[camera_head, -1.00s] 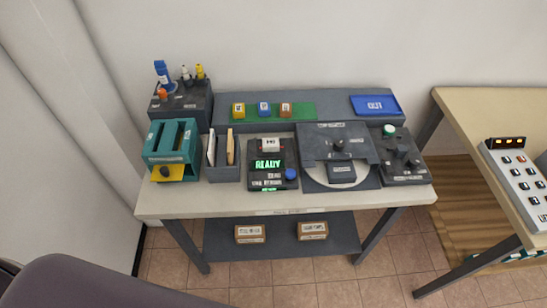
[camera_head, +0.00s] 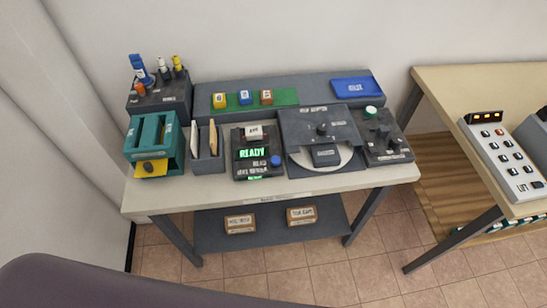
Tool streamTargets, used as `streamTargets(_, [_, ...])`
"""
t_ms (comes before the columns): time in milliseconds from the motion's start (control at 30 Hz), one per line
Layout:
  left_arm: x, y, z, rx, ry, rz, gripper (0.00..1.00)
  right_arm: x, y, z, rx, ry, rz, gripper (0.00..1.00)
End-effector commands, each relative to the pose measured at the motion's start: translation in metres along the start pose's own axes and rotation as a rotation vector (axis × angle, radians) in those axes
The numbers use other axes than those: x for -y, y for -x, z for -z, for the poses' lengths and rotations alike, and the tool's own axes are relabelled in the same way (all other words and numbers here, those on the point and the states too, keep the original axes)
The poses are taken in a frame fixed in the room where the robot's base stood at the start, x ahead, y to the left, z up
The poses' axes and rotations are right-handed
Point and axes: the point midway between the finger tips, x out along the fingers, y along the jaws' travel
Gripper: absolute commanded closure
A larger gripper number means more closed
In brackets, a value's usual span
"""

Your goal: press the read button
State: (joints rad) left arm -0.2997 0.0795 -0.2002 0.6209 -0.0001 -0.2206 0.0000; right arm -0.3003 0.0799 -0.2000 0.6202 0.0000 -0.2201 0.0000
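A dark reader box (camera_head: 258,168) with a lit green "READY" display (camera_head: 252,153) stands at the middle front of the work table. A round blue button (camera_head: 276,161) is on its right side, with small white lettering to its left that looks like "READ". A white labelled block (camera_head: 254,132) sits at the top of the box. Neither of my grippers is in view. A dark rounded part, probably my own body, fills the lower left corner.
On the table (camera_head: 225,188) stand a teal slotted box (camera_head: 154,145), a grey holder with envelopes (camera_head: 206,163), a dark machine with a round plate (camera_head: 323,140), a knob box (camera_head: 382,137) and a blue tray (camera_head: 357,87). A second table (camera_head: 450,85) with a keypad panel (camera_head: 502,158) is at right.

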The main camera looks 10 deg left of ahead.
Motion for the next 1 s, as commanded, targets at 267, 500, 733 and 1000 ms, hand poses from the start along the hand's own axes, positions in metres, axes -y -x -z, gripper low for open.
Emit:
streamTargets(267, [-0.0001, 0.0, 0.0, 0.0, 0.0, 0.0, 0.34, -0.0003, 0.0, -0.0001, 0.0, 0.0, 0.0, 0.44])
streamTargets(500, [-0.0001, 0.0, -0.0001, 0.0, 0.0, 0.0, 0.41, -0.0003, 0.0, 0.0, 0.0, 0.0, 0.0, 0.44])
streamTargets(733, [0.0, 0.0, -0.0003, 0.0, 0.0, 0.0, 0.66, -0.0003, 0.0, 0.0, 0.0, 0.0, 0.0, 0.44])
streamTargets(1000, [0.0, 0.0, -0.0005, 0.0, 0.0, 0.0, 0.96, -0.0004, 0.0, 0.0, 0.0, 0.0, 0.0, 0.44])
